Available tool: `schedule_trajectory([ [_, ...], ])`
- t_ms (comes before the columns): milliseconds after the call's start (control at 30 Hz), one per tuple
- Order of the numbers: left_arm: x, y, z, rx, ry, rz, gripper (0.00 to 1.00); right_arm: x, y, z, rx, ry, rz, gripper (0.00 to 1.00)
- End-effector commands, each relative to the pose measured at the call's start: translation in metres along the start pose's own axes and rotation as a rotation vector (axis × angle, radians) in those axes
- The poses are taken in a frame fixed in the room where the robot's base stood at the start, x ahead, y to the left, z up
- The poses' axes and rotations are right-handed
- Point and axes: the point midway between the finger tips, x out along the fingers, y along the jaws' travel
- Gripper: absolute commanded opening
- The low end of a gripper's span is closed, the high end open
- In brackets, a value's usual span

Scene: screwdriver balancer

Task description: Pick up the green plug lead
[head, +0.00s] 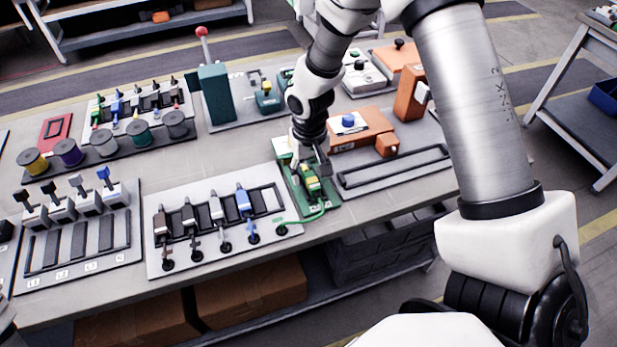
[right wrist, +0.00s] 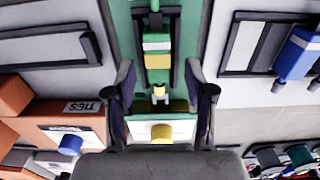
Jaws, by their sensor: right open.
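The green plug lead (head: 312,188) has a green and yellow plug body lying on a green board (head: 326,200), and a green cable curves from it to the left along the bench. In the right wrist view the plug (right wrist: 158,62) sits upright in the picture in a dark holder on the green board (right wrist: 122,30). My right gripper (head: 312,170) is over the board at the plug, partly covering it. In the right wrist view its open fingers (right wrist: 163,72) stand to either side of the plug's near end, with nothing between them gripped.
A white panel with several levers and plugs (head: 155,270) stands left of the green board. A grey tray (head: 440,180) and an orange block (head: 365,125) stand to its right. A box with a yellow button (right wrist: 161,131) lies close under the fingers.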

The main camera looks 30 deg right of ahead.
Motion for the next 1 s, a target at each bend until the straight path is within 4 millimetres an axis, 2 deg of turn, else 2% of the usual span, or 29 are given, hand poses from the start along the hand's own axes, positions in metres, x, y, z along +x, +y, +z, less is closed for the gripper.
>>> schedule_trajectory([
  [67,0.000,0.000,0.000,0.000,0.000,0.000,0.59,0.007,0.000,0.000,-0.001,-0.001,0.000,0.54],
  [267,0.000,0.000,0.000,0.000,0.000,0.000,0.59,0.008,0.000,0.000,-0.001,0.001,0.000,0.54],
  [400,0.000,0.000,0.000,0.000,0.000,0.000,0.59,0.008,0.000,0.000,-0.001,0.001,0.000,0.05],
  [433,0.000,0.000,0.000,0.000,0.000,0.000,0.59,0.008,0.000,0.000,-0.001,0.001,0.000,0.00],
  [833,0.000,0.000,0.000,0.000,0.000,0.000,0.59,0.006,0.000,0.000,-0.001,0.001,0.000,0.00],
  [1000,0.002,0.000,0.000,0.000,0.000,0.000,0.59,-0.006,0.000,-0.001,0.000,0.003,-0.001,0.00],
])
